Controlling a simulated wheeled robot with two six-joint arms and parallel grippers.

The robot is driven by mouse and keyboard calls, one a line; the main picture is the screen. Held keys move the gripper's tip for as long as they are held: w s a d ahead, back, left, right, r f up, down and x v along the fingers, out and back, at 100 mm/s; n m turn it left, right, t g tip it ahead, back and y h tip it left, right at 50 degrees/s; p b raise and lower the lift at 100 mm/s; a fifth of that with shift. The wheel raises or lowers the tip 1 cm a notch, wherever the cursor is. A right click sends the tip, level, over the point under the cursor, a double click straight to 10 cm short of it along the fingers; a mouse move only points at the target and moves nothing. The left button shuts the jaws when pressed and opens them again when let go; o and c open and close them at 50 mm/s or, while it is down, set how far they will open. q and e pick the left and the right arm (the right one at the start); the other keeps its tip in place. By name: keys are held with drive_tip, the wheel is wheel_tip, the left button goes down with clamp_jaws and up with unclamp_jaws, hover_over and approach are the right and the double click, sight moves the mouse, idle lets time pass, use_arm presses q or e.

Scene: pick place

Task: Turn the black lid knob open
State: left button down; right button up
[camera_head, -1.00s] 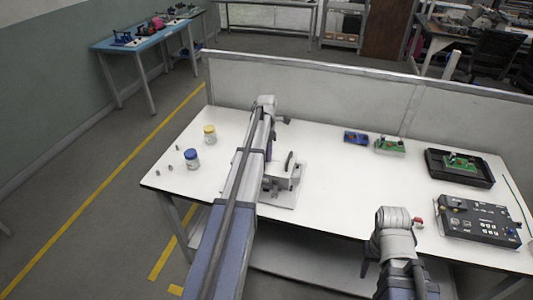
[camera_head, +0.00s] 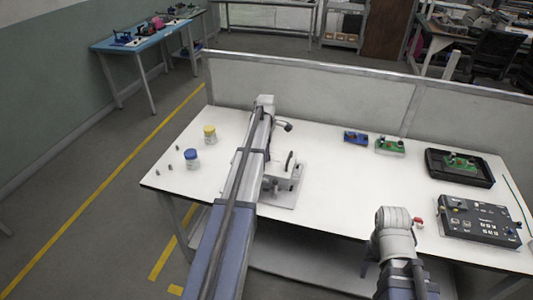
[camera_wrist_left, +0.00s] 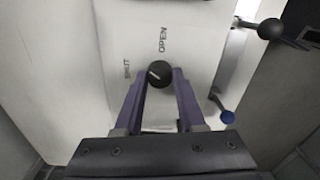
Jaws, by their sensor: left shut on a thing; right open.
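A round black knob (camera_wrist_left: 160,74) sits on a white lid (camera_wrist_left: 190,30) in the left wrist view. Its short white mark points left, slightly up, toward the SHUT lettering; OPEN is printed above the knob. The two purple fingers of my left gripper (camera_wrist_left: 159,85) are shut on the knob, one on each side. In the head view, my left arm reaches over a white device (camera_head: 283,190) on the table, and I cannot make out the knob or left gripper there. My right arm is at the table's front edge; its gripper does not show.
A black ball handle (camera_wrist_left: 270,28) and a blue-tipped lever (camera_wrist_left: 228,116) are right of the lid. Yellow-lidded (camera_head: 210,134) and blue-lidded (camera_head: 192,159) jars stand left. A black tray (camera_head: 483,178) and control box (camera_head: 480,222) are at right. The middle of the table (camera_head: 350,185) is clear.

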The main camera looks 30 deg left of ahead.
use_arm(q)
drive_tip(key=m, duration=0.5)
drive_tip(key=shift+m, duration=0.3)
drive_tip(key=m, duration=0.5)
drive_tip(key=shift+m, duration=0.3)
drive_tip(key=c, duration=0.5)
unclamp_jaws()
drive_tip(key=shift+r, duration=0.1)
wheel_tip(320, 180, up, 8)
drive_tip(key=p, duration=0.8)
drive_tip(key=shift+f, duration=0.2)
